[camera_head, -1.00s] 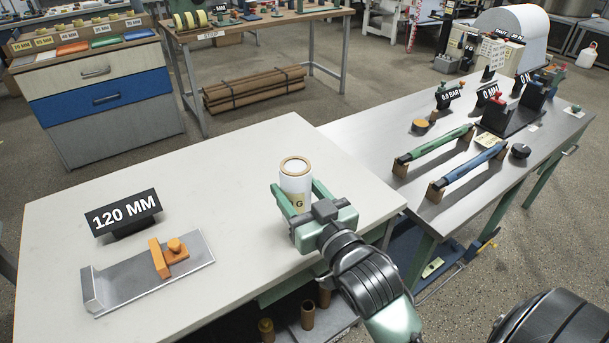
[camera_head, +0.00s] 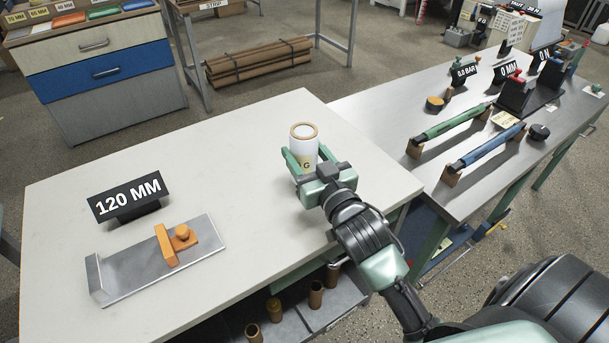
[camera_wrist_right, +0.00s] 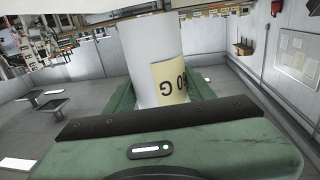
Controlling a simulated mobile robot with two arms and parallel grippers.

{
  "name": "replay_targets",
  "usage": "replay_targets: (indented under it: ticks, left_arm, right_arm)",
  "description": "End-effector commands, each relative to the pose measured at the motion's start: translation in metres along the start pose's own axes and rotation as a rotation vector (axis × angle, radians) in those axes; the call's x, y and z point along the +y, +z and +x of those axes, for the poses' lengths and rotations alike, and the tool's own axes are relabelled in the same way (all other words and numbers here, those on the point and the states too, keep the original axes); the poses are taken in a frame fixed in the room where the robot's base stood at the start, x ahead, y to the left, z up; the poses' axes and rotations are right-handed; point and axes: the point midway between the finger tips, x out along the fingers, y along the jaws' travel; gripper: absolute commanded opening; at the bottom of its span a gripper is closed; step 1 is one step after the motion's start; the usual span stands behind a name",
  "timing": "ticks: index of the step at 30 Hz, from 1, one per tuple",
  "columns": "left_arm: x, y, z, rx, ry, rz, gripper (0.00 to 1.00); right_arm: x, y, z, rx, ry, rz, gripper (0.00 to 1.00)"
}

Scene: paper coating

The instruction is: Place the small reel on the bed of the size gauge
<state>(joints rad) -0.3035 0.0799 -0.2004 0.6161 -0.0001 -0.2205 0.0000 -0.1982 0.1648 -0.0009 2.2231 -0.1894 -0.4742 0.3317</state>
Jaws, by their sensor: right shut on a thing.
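The small reel (camera_head: 304,140) is a white upright cylinder with a brown core ring on top and a pale yellow label. My right gripper (camera_head: 304,164) is shut on it, with green fingers on either side, over the right part of the light table. In the right wrist view the reel (camera_wrist_right: 148,50) stands between the fingers, its label partly hidden. The size gauge (camera_head: 130,268) lies at the table's front left, a grey metal bed with an end plate at its left and an orange slider (camera_head: 176,244). The bed looks empty. My left gripper is not in view.
A black sign reading 120 MM (camera_head: 127,197) stands behind the gauge. The table (camera_head: 220,160) is clear between gauge and reel. A steel bench (camera_head: 400,110) at the right holds a green bar, a blue bar and signs. Brown tubes (camera_head: 316,294) stand below the table's front.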

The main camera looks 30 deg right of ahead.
Motion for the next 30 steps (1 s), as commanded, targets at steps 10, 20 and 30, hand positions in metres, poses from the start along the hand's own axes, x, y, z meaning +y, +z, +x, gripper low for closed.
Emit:
replay_targets:
  ticks: [10,20,30]
  left_arm:
    - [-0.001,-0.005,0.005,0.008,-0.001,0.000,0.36]
    - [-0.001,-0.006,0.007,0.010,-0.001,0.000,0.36]
    - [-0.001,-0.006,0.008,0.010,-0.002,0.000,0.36]
  right_arm:
    - [0.000,0.043,0.000,-0.003,0.001,0.002,0.11]
    - [0.000,0.062,0.000,0.003,-0.001,0.000,0.11]
    - [0.000,0.065,0.000,0.001,0.000,0.000,0.76]
